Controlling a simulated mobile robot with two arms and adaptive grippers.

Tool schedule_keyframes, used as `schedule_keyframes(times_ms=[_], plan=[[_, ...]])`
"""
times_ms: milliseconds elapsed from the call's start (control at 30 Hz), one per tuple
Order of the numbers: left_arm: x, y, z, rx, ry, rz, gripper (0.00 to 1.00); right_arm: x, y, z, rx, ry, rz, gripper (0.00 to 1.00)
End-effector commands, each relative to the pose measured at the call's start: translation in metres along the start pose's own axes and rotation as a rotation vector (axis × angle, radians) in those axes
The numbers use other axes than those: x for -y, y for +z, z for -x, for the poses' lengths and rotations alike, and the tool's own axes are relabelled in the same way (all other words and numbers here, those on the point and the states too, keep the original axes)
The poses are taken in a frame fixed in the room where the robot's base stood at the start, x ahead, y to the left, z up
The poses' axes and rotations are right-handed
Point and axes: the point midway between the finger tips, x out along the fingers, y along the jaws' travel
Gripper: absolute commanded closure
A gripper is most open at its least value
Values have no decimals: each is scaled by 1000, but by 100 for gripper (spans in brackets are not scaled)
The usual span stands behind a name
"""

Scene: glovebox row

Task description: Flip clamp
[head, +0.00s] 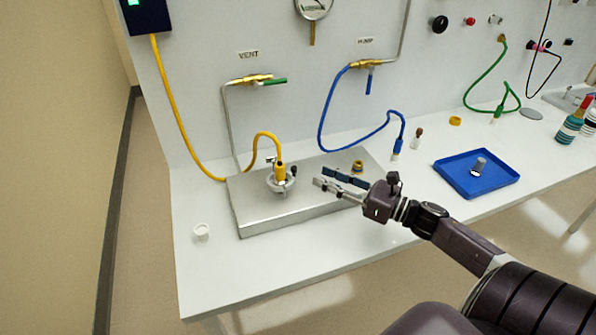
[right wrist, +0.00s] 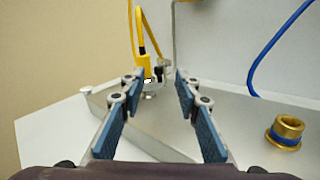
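The clamp (head: 281,182) is a small silvery fitting with a black-ended lever on the metal block (head: 250,212), under the end of the yellow hose (head: 279,168). In the right wrist view the clamp (right wrist: 154,86) shows small beyond the fingertips, partly hidden by the left finger. My right gripper (head: 320,178) is open and empty, just right of the clamp and apart from it, with its fingers pointing at it. It also shows in the right wrist view (right wrist: 160,76), with blue pads spread apart. My left gripper is out of view.
A brass ring fitting (head: 357,167) sits on the block behind my gripper and shows in the right wrist view (right wrist: 286,131). A blue hose (head: 385,124) hangs behind. The front table strip is clear.

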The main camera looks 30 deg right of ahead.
Motion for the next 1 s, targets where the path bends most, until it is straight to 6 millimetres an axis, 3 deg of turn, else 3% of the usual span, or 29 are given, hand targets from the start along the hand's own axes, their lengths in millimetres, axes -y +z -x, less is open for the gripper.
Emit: schedule_keyframes(times_ms=[100,233,700,1000], plan=[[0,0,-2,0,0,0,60,0,-7,2,-31,17,117,70],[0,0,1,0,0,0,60,0,-7,-4,-36,22,143,70],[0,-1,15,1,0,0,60,-1,-8,-62,-34,20,137,70],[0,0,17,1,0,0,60,-2,-11,-75,-36,21,135,70]])
